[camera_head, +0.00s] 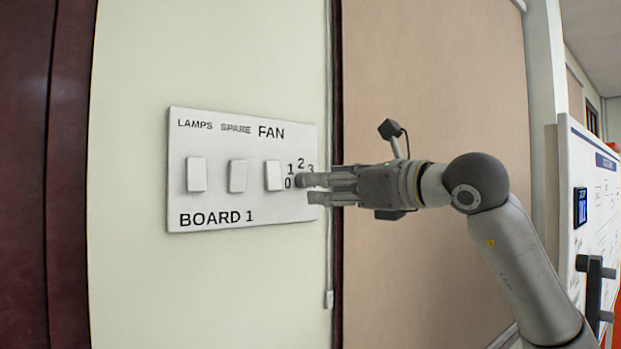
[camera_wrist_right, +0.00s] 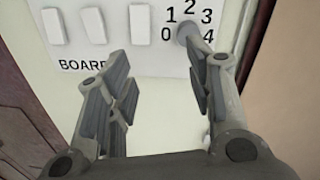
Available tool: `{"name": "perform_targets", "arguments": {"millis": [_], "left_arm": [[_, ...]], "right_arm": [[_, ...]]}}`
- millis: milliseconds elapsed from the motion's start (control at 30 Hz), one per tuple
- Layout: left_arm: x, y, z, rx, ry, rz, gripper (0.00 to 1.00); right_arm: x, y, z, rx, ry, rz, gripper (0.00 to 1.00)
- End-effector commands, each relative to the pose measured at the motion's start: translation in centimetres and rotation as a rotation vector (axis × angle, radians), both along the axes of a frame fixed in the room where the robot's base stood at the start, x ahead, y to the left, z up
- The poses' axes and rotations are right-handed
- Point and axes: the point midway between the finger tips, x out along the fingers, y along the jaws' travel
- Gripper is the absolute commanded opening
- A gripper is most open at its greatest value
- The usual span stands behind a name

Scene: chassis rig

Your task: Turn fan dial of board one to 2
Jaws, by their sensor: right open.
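Board one (camera_head: 215,212) is a white wall panel marked BOARD 1, with LAMPS, SPARE and FAN labels. The grey fan dial (camera_wrist_right: 188,33) shows in the right wrist view, ringed by the numbers 0 to 4; I cannot tell which number it points at. My right gripper (camera_head: 311,189) is open at the board's right side and covers most of the dial in the head view. In the right wrist view the open fingers (camera_wrist_right: 167,80) hold nothing, and the dial lies beyond the right finger's tip. My left gripper is not in view.
Three white rocker switches, at left (camera_head: 197,174), middle (camera_head: 238,176) and right (camera_head: 273,175), sit left of the dial. A thin conduit (camera_head: 328,260) runs down the wall behind my gripper. A whiteboard (camera_head: 595,200) stands at far right.

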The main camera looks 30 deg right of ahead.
Motion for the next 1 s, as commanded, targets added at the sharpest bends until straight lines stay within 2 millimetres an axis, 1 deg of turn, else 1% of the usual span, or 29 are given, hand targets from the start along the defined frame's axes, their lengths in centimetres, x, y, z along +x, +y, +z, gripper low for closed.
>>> {"name": "perform_targets", "arguments": {"millis": [33,100,167,233,367,600,700,833,1000], "left_arm": [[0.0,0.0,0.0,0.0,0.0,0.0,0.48],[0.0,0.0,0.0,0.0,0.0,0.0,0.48],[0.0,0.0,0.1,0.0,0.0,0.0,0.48],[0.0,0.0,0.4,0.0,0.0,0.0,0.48],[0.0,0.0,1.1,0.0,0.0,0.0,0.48],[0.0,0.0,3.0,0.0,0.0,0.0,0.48],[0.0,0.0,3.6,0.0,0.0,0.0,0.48],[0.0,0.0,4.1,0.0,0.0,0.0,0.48],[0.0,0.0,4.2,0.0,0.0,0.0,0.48]], "right_arm": [[-0.6,-1.3,0.7,-0.005,-0.005,-0.044,0.48],[-1.1,-2.5,1.1,-0.009,-0.005,-0.085,0.48],[-1.2,-2.9,1.3,-0.01,-0.004,-0.101,0.48],[-0.7,-3.0,1.3,-0.01,-0.002,-0.106,0.48],[1.2,-2.8,1.4,-0.009,0.0,-0.103,0.48],[5.8,-2.4,1.5,-0.009,0.0,-0.102,0.48],[7.4,-2.2,1.5,-0.009,-0.001,-0.101,0.48],[8.8,-2.2,1.4,-0.009,-0.002,-0.102,0.48],[9.4,-2.1,1.2,-0.01,-0.004,-0.101,0.48]]}}
